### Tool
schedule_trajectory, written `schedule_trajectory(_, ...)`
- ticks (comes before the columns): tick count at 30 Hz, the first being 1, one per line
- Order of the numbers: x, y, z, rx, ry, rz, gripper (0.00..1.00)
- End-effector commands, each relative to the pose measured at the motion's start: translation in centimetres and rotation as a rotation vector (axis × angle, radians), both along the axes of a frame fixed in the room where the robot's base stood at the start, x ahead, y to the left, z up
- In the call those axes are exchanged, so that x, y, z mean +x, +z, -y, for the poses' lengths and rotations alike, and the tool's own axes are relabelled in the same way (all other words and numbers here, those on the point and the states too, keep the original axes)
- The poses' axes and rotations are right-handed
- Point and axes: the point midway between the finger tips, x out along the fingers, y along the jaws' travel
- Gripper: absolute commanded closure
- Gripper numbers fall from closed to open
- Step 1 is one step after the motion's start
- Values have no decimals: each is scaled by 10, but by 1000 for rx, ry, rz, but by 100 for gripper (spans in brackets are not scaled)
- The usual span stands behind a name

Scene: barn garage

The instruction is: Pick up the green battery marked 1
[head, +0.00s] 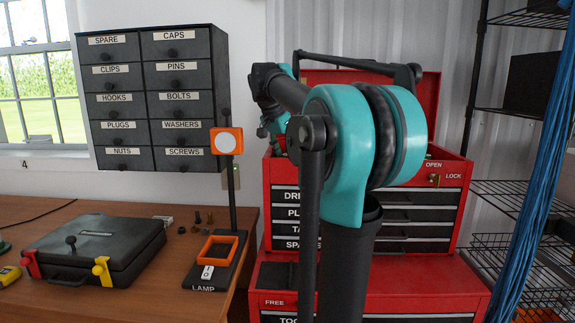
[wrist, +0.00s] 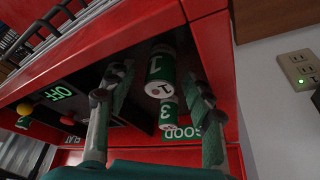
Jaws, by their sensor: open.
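The green battery marked 1 (wrist: 160,68) shows in the wrist view, a green and white cylinder with a 1 on its pale end. My gripper (wrist: 157,80) is open, with one finger on each side of this battery. Neither finger visibly grips it; whether one touches it I cannot tell. A second green and white battery marked 3 (wrist: 168,116) lies just below it in the picture, close to it. In the head view my arm covers this area, and neither the batteries nor my fingertips show clearly.
A red surface surrounds the batteries. A green GOOD label (wrist: 182,131) is beside the right finger, and an OFF display (wrist: 62,93) is at left. The head view shows the red tool chest (head: 455,200), a wooden bench (head: 60,215), a black case (head: 95,245) and shelving (head: 505,187).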

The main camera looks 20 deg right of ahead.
Motion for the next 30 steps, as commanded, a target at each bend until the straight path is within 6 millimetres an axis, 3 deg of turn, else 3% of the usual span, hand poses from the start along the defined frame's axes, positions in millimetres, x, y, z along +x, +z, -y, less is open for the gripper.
schedule_trajectory(3,0,0,0,0,0,0,51)
schedule_trajectory(15,0,0,0,0,0,0,100)
schedule_trajectory(25,0,2,0,0,0,0,100)
schedule_trajectory(30,0,12,0,0,0,0,100)
